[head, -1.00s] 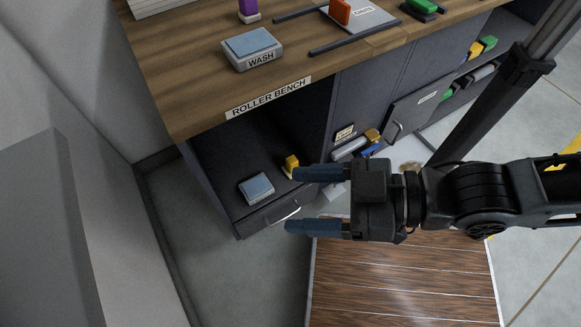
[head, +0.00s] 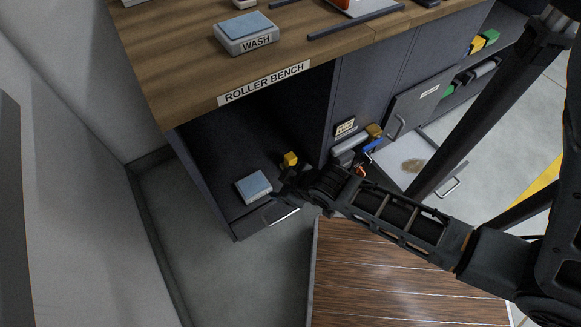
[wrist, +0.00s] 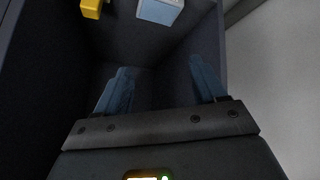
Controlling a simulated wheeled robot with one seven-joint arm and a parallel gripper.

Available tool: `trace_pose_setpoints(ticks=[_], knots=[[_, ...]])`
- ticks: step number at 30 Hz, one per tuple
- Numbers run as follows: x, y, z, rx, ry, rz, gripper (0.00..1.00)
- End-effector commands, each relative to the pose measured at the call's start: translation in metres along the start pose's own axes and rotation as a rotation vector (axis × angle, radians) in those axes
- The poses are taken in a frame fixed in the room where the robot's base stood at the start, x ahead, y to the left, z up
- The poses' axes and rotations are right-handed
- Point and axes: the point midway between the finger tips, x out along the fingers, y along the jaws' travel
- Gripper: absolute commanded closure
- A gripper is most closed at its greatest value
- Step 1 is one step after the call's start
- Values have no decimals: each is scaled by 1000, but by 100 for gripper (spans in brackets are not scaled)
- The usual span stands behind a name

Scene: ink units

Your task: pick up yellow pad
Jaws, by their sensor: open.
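The yellow pad (head: 290,159) is a small yellow block inside the dark lower compartment under the bench, behind and right of a box with a blue-grey top (head: 254,187). In the wrist view, part of the yellow pad (wrist: 92,8) shows at the top edge, left of the box (wrist: 160,10). My gripper (wrist: 161,84) is open and empty, its two blue fingers spread apart with bare dark compartment between them. Neither finger touches the pad. In the head view my arm reaches to the compartment's front right, and the fingers cannot be made out there.
The bench top labelled ROLLER BENCH (head: 264,83) overhangs the compartment. A WASH box (head: 245,34) stands on it. Compartment side walls are close around my gripper. An open drawer (head: 405,160) and loose items lie to the right. A wooden-striped surface (head: 390,275) is in front.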

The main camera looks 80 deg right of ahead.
Motion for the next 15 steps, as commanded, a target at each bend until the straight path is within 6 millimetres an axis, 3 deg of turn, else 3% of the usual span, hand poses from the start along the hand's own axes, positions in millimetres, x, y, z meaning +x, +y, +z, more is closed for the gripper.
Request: trace_pose_setpoints(ticks=[1,6,12,15], knots=[[27,12,4,31,-48,27,30],[90,52,20,137,-239,77,30],[141,102,29,292,-451,82,30],[157,125,28,370,-543,61,30]])
